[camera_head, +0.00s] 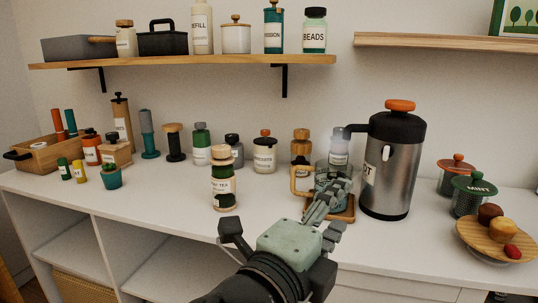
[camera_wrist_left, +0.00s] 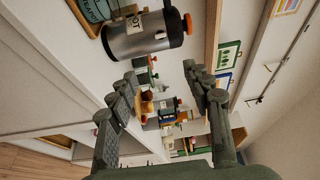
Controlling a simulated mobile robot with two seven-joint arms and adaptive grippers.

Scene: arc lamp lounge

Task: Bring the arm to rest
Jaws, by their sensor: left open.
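My left gripper (camera_head: 338,207) is above the white counter in the head view, in front of the glass mug and partly covering it. Its jaws are open and empty. In the left wrist view the two dark fingers of the left gripper (camera_wrist_left: 160,76) stand wide apart with nothing gripped between them. My right gripper is in neither view.
A glass mug with a wooden handle (camera_head: 299,182) stands on a wooden coaster beside the steel dispenser (camera_head: 388,168). A labelled jar (camera_head: 223,186) stands left of the gripper. A wooden plate with muffins (camera_head: 478,238) is at right. A wooden shelf (camera_head: 190,62) hangs above.

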